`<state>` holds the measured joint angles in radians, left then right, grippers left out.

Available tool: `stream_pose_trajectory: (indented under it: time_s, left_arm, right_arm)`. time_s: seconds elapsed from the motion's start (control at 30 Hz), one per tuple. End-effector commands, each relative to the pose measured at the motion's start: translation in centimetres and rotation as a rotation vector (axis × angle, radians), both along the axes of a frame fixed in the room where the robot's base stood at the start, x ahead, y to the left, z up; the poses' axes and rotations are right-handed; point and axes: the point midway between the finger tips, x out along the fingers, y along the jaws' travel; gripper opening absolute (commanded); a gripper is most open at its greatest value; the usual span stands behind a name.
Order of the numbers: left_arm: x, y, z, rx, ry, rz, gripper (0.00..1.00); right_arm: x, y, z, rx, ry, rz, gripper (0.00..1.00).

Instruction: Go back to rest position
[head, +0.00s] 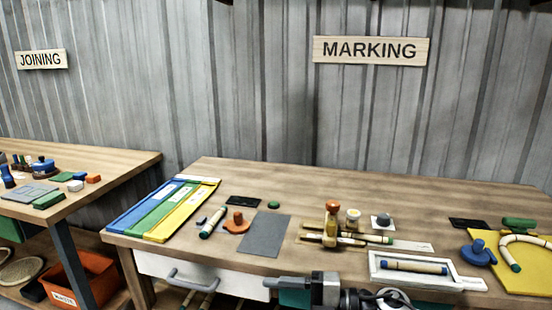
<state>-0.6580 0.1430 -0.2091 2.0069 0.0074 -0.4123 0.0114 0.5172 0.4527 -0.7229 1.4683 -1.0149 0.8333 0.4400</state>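At the bottom centre of the head view, a grey and black gripper, apparently my right one (275,284), reaches leftward from arm parts at the lower edge. It is in front of the marking table (330,178), low by its front edge. Only part of it shows, so I cannot tell whether its fingers are open or shut. I see nothing clearly held in it. My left gripper is not in view.
A joining table (110,168) stands left, above an orange bin (80,278).

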Motion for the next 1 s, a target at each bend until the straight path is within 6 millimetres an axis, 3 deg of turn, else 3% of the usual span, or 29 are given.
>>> stream_pose_trajectory:
  time_s: [0.07,0.13,0.27,0.43,0.6,0.77,1.0]
  left_arm:
    - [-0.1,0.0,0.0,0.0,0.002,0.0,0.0]
    - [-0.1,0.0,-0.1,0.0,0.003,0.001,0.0]
    - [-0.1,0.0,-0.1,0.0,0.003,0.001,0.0]
    - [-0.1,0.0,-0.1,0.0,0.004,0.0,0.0]
    - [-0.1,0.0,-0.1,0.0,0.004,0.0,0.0]
    - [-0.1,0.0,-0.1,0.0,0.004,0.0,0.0]
    - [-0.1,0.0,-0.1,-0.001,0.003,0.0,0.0]
  right_arm:
    - [-1.1,0.4,-0.1,0.209,0.119,-0.166,0.57]
    - [-1.3,-0.7,-0.7,0.351,0.238,-0.338,0.57]
    - [-2.5,-4.7,-4.7,0.52,0.517,-0.685,0.57]
    - [-8.1,-10.7,-13.0,0.565,0.936,-1.102,0.57]
    - [-14.6,-13.6,-18.2,0.511,1.228,-1.318,0.57]
    - [-17.6,-14.4,-20.0,0.474,1.349,-1.388,0.57]
    - [-18.0,-14.5,-20.2,0.468,1.365,-1.395,0.57]
